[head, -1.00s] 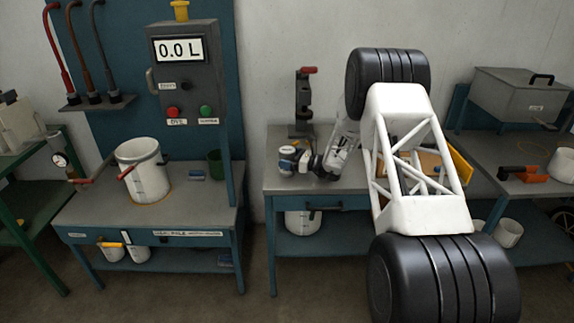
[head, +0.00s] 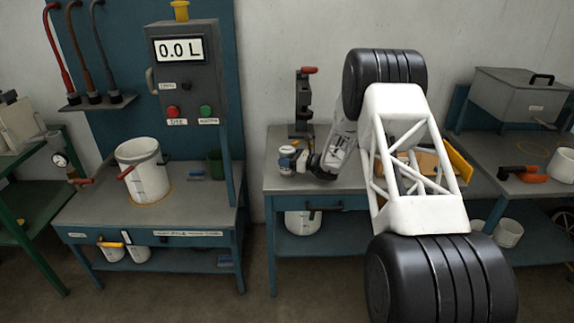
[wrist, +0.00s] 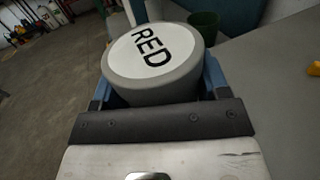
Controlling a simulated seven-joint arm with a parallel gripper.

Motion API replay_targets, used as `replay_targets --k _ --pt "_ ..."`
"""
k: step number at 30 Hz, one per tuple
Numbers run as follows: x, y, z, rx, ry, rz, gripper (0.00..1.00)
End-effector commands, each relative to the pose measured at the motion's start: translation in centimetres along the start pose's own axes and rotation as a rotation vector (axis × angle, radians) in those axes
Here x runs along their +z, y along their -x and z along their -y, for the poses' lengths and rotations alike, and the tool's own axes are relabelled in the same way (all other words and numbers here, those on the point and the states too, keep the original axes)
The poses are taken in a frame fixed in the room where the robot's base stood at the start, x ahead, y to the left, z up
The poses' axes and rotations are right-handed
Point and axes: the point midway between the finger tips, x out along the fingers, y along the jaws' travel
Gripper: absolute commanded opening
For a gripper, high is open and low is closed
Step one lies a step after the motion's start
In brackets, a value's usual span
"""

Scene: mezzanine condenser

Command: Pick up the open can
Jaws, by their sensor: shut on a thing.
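A can with a grey rim and a flat white top marked RED (wrist: 153,50) fills the middle of the wrist view. My gripper (wrist: 158,88) has a blue finger on each side of it and is shut on it. The can's lower part and base are hidden. In the head view my gripper (head: 306,161) is at the left end of the middle bench, beside a small white can with blue (head: 287,157). I cannot tell there whether the can is clear of the bench top. I see no open top on the held can.
A black stand with a red handle (head: 304,100) rises just behind my gripper. A grey lidded box (head: 517,95) is at the right. Floor lies between the benches.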

Motion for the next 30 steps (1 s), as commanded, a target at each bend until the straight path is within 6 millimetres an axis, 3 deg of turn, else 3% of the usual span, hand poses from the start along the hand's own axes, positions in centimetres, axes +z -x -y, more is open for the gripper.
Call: replay_targets --k 1,4,16,30 --pt "0.0 0.0 0.0 0.0 0.0 0.0 0.47" --pt "0.1 0.0 0.0 0.0 0.001 0.001 0.34" --pt "0.5 0.0 0.0 0.0 0.001 0.001 0.34" --pt "3.7 0.4 -0.6 0.0 0.0 0.0 0.34"
